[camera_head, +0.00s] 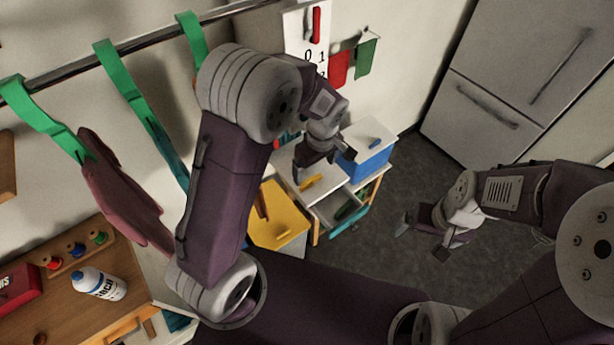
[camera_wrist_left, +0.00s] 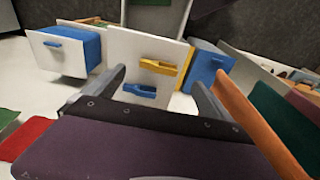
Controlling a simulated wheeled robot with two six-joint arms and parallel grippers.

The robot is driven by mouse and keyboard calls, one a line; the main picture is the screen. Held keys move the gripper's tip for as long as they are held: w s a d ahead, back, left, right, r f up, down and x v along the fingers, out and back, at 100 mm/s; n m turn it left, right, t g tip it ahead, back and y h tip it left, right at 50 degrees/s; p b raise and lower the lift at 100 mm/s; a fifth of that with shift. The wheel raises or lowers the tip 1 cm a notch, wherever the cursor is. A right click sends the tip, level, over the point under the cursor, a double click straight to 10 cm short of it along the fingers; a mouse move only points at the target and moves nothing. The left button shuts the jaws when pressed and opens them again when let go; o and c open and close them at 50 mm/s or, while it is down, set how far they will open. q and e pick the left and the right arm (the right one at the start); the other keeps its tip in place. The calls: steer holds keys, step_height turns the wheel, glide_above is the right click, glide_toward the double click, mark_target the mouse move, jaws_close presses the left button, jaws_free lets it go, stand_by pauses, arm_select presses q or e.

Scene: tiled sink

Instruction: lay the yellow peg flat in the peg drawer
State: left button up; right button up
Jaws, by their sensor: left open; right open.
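The yellow peg (camera_head: 310,183) lies on a white surface (camera_head: 291,186) at the centre of the head view. It also shows in the left wrist view (camera_wrist_left: 160,67), beyond and between my fingers. My left gripper (camera_head: 318,166) is open and empty, just above and behind the peg, apart from it as far as I can tell. A pulled-out grey drawer (camera_head: 327,212) sits just right of the peg, with dark green items inside. I cannot tell whether it is the peg drawer. My right gripper (camera_head: 424,240) is open and empty over the floor.
A blue box (camera_head: 370,168) with a white face and blue handle stands right of the peg. A yellow panel (camera_head: 277,222) is to the left. A blue piece (camera_wrist_left: 140,90) lies near the peg in the wrist view. Floor at right is free.

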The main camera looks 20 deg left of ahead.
mark_target(312, 180)
arm_select(q)
steer(key=f, duration=0.1)
steer(key=w+f+p, duration=0.1)
steer(key=a+f, duration=0.1)
steer(key=shift+w+f, duration=0.3)
steer(key=shift+w, duration=0.1)
step_height(312, 180, down, 3)
steer(key=shift+s+a+r+p, duration=0.1)
steer(key=shift+s+p, duration=0.05)
steer(key=shift+p, duration=0.45)
steer(key=shift+s+f, duration=0.2)
steer(key=shift+f, duration=0.15)
arm_select(e)
steer(key=shift+w+a+r, duration=0.1)
steer(key=shift+w+r, duration=0.15)
steer(key=shift+r, duration=0.35)
steer(key=shift+w+a+r, duration=0.1)
steer(key=shift+w+r, duration=0.1)
steer(key=shift+r, duration=0.4)
arm_select(q)
steer(key=shift+w+f, duration=0.15)
steer(key=shift+w, duration=0.1)
steer(key=c, duration=1.2)
steer(key=shift+s, duration=0.15)
steer(key=shift+c, duration=0.6)
